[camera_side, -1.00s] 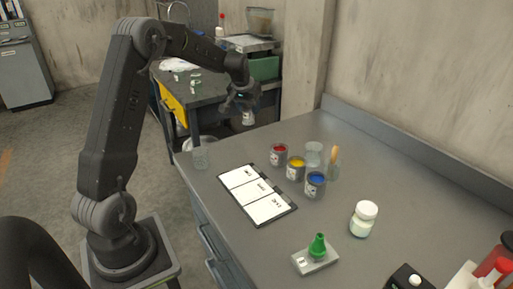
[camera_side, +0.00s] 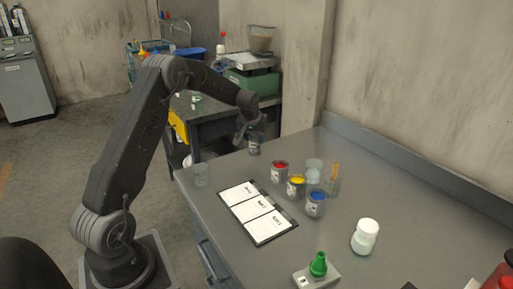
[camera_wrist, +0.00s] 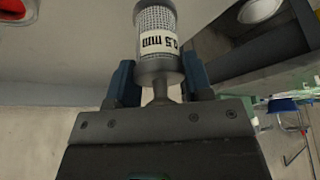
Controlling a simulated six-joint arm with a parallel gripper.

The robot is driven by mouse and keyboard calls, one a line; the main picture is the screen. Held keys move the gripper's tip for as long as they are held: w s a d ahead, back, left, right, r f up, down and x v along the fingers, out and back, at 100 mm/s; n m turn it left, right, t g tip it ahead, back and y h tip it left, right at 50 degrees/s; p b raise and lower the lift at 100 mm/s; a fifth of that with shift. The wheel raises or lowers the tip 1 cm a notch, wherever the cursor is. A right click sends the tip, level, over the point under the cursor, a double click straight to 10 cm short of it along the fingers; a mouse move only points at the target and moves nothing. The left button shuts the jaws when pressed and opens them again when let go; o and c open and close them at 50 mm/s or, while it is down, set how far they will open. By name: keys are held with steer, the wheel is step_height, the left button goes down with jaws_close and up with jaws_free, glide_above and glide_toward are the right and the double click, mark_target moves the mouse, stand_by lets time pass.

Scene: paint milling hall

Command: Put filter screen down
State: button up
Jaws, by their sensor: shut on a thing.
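The filter screen (camera_wrist: 157,20) is a grey mesh cylinder with a white label ending in ".5 mm" and a narrow neck. My gripper (camera_wrist: 158,82) is shut around its neck in the wrist view, one blue-padded finger on each side. In the side view, my gripper (camera_side: 248,132) points down at the far end of the grey bench, with the filter screen (camera_side: 254,146) hanging below it. The screen overlaps the bench's far edge in the picture, and I cannot tell its height above the top.
A white jar (camera_side: 365,237) stands in front.

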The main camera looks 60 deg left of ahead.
mark_target(256, 147)
steer(key=shift+w+d+f, duration=0.15)
steer(key=shift+w+f, duration=0.15)
steer(key=shift+f, duration=1.8)
steer(key=shift+f, duration=0.2)
steer(key=o, duration=1.1)
steer(key=shift+c, duration=0.2)
